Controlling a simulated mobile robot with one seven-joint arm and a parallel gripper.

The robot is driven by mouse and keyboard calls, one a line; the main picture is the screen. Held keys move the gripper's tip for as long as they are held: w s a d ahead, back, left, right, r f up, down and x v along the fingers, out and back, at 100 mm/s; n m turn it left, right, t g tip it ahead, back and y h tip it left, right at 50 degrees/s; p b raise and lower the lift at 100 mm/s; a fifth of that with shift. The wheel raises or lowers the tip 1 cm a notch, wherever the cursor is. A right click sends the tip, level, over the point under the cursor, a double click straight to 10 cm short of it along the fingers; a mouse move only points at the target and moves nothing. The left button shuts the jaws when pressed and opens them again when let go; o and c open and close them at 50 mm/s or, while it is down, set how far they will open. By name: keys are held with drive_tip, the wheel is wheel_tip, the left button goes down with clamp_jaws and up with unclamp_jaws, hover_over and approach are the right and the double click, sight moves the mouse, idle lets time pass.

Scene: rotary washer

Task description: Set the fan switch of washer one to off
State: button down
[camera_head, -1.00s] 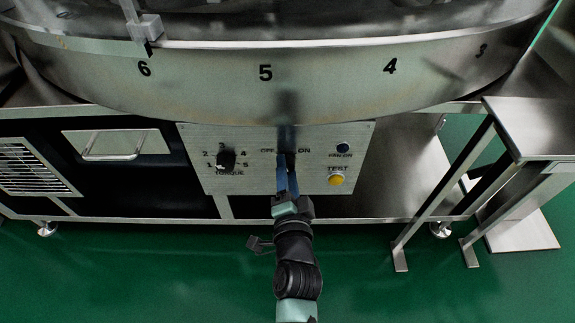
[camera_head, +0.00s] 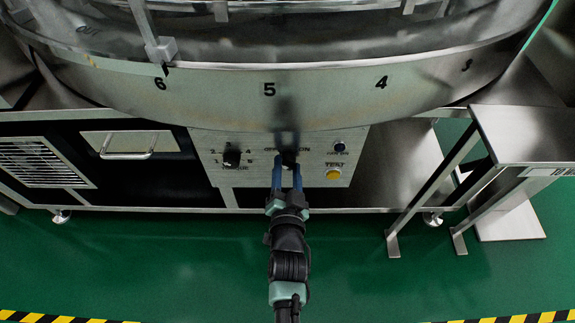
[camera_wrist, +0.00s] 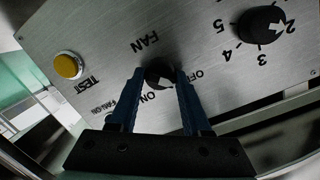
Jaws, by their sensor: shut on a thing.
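The fan switch (camera_wrist: 158,72) is a round black knob with a white mark, on a brushed-metal panel (camera_wrist: 215,45) that appears upside down in the wrist view. Its white mark faces the lower side, near the ON and OFF labels; I cannot tell exactly which it points to. My gripper (camera_wrist: 160,77) has its two blue fingers on either side of the knob and is shut on it. In the head view, my gripper (camera_head: 287,166) reaches up to the panel (camera_head: 215,142), and the fingers and shadow mostly hide the knob.
The black torque knob (camera_head: 232,158) is left of the fan switch. The yellow TEST button (camera_head: 333,174) and a small dark fan-on light (camera_head: 339,147) are to its right. The round metal drum (camera_head: 330,95) overhangs above. A metal stand (camera_head: 515,150) is at the right.

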drive_tip(key=shift+f, duration=0.1)
drive_tip(key=shift+c, duration=1.8)
unclamp_jaws()
drive_tip(key=shift+s, duration=0.1)
drive_tip(key=s+r+p, duration=0.1)
drive_tip(key=s+p, duration=0.4)
drive_tip(key=s, duration=0.7)
drive_tip(key=shift+s+r, duration=0.35)
